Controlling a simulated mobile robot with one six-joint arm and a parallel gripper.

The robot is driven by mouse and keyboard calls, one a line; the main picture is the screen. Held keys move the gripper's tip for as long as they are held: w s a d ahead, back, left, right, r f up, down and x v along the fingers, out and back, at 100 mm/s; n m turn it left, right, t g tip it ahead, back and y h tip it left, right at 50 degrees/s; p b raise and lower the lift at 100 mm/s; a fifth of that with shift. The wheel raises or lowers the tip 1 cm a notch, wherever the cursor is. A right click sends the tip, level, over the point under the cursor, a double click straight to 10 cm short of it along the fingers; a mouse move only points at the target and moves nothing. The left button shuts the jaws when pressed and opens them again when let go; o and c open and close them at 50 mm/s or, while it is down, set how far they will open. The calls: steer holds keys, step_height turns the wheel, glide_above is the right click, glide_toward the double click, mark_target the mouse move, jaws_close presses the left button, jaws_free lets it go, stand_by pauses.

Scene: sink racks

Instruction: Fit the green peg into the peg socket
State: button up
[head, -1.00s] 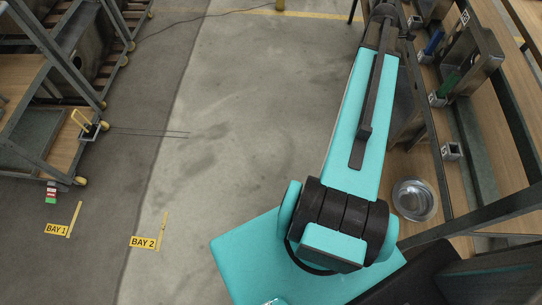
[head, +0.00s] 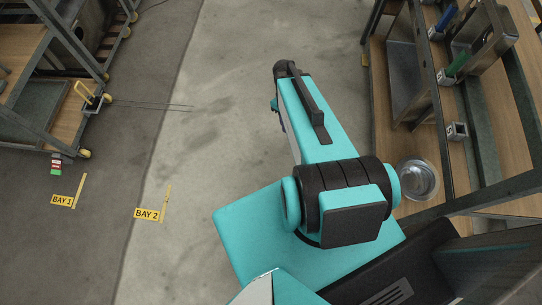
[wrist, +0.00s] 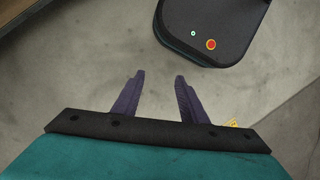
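A green peg (head: 459,64) is on the wooden rack shelf at the right of the head view. It looks tilted, with its lower end at a small grey block (head: 446,77); whether it sits in that block I cannot tell. Another grey block (head: 457,131) with a dark, square-looking face stands nearer on the same shelf and looks empty; which block is the peg socket is unclear. My gripper (wrist: 159,75) shows in the wrist view with its two dark fingers apart and nothing between them, above the bare floor. In the head view it is hidden behind my arm.
A blue peg (head: 447,18) stands by another grey block (head: 436,33) farther back. Rack posts and rails border the shelf. A wheeled cart (head: 45,130) stands left; the middle floor is clear.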

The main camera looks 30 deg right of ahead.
steer(key=s+a+f+m+g, duration=0.1)
steer(key=s+a+f+m, duration=0.1)
steer(key=s+a+f, duration=0.2)
steer(key=s+a+f+m+g, duration=0.1)
steer(key=s+a+f, duration=0.3)
steer(key=s+a, duration=0.5)
steer(key=shift+s+a+f+m, duration=0.15)
steer(key=shift+s+a+m, duration=0.25)
steer(key=shift+a, duration=0.65)
step_height(320, 180, down, 6)
steer(key=b, duration=0.6)
steer(key=shift+s, duration=0.15)
